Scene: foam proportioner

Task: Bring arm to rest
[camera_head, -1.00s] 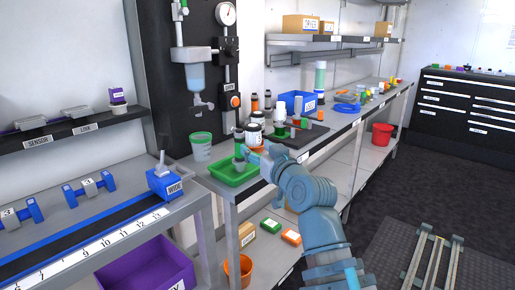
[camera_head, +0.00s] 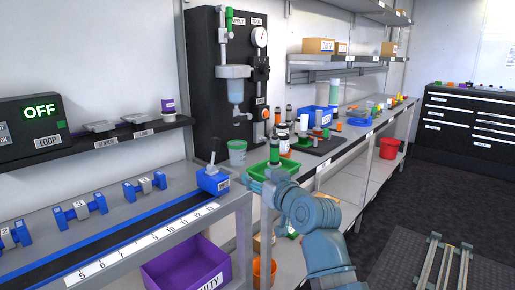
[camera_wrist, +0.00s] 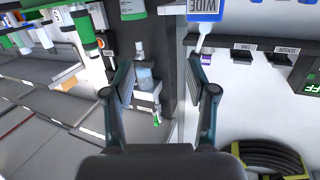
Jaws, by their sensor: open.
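My blue-grey arm (camera_head: 310,215) reaches up from the lower right in the head view. Its gripper (camera_head: 258,184) is at the front edge of the bench, just in front of the green tray (camera_head: 288,171). In the wrist view my gripper (camera_wrist: 162,80) is open, its two dark fingers wide apart with nothing held between them. That view is upside down. Behind the gap are the dark panel and its clear cylinder (camera_wrist: 146,76). The fingertips are hard to make out in the head view.
A green-capped bottle (camera_head: 274,150) stands at the tray. A green-rimmed cup (camera_head: 237,152) is to its left. The blue WIDE block (camera_head: 213,180) with an upright lever is left of my gripper. A purple bin (camera_head: 185,265) is below. The floor at right is mostly open.

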